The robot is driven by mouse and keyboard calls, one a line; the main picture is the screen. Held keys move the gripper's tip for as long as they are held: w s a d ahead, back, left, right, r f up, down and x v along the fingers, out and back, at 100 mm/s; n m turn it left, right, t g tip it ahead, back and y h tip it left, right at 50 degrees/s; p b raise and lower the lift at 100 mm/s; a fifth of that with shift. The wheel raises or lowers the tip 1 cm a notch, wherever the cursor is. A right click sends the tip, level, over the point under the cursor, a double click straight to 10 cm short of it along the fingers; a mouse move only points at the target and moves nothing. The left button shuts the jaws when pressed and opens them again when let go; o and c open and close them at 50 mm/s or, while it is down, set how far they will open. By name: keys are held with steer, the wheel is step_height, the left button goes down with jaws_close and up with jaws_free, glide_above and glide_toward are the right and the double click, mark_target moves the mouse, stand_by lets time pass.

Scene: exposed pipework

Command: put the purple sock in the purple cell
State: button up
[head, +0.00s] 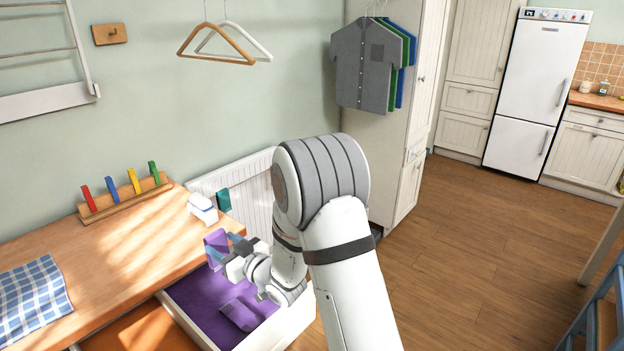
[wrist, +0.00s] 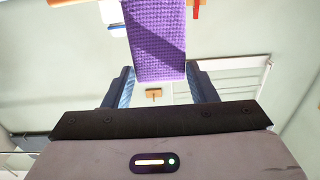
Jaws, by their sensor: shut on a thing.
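A purple knitted sock (head: 215,240) is held upright between the blue fingers of my gripper (head: 225,247), above the back of the open drawer. In the wrist view the sock (wrist: 155,42) hangs between the two fingertips and its far end runs out of the picture. The purple cell (head: 196,286) is the purple-lined part of the drawer, below my gripper. Another folded purple piece (head: 240,315), like a sock, lies on its floor near the front. My arm hides part of the cell's right side.
An orange-lined cell (head: 150,332) lies left of the purple one. The wooden worktop (head: 120,245) holds a checked cloth (head: 32,298), a rack with coloured pegs (head: 125,195) and a white object (head: 203,208) near my gripper. A white radiator (head: 250,195) stands behind.

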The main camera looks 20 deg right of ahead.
steer(key=shift+f, duration=1.3)
steer(key=o, duration=1)
steer(key=shift+o, duration=0.2)
step_height(320, 180, up, 10)
steer(key=shift+b, duration=0.45)
steer(key=shift+d, duration=0.1)
